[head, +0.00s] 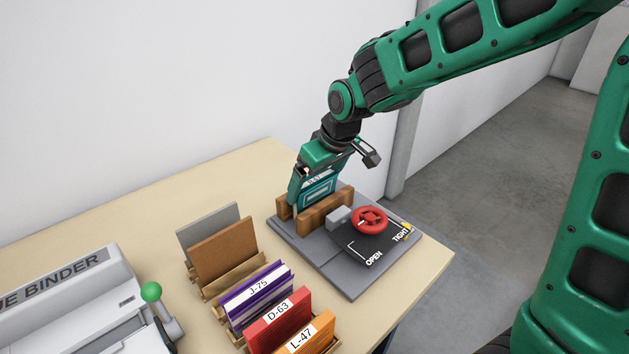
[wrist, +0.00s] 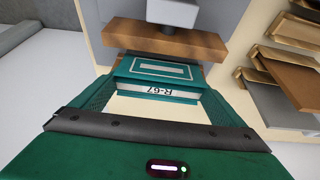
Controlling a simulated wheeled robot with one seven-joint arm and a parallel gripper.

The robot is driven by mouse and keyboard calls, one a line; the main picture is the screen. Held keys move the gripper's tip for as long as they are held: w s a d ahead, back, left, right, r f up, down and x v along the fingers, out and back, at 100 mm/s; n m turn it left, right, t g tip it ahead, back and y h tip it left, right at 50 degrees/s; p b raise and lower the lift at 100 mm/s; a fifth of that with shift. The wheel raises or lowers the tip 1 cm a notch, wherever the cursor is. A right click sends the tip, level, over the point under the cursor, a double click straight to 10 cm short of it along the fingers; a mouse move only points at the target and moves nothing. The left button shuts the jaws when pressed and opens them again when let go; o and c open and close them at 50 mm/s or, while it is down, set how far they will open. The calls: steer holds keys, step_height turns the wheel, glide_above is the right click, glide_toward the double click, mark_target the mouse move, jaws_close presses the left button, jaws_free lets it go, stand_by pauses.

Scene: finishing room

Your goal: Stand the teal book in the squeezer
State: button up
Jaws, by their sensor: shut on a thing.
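The teal book (head: 319,193) is upright between the two wooden jaws of the squeezer (head: 325,213) in the head view. In the wrist view the teal book (wrist: 158,82) shows a white label reading R-67. My gripper (head: 318,172) is shut on the book from above, its fingers on either side of it. The squeezer has a grey base, a red handwheel (head: 369,220) and a black plate marked OPEN and TIGHT. A wooden jaw (wrist: 165,38) lies just beyond the book in the wrist view. The book's lower edge is hidden behind the front jaw.
Wooden racks left of the squeezer hold a grey board (head: 208,226), a brown board (head: 223,250), a purple book J-75 (head: 256,293), a red book D-63 (head: 277,318) and an orange book L-47 (head: 309,338). A binder machine (head: 70,300) stands at the left. The table behind is clear.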

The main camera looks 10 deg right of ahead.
steer(key=o, duration=0.8)
steer(key=shift+o, duration=0.2)
steer(key=v, duration=1.1)
steer(key=shift+d, duration=0.1)
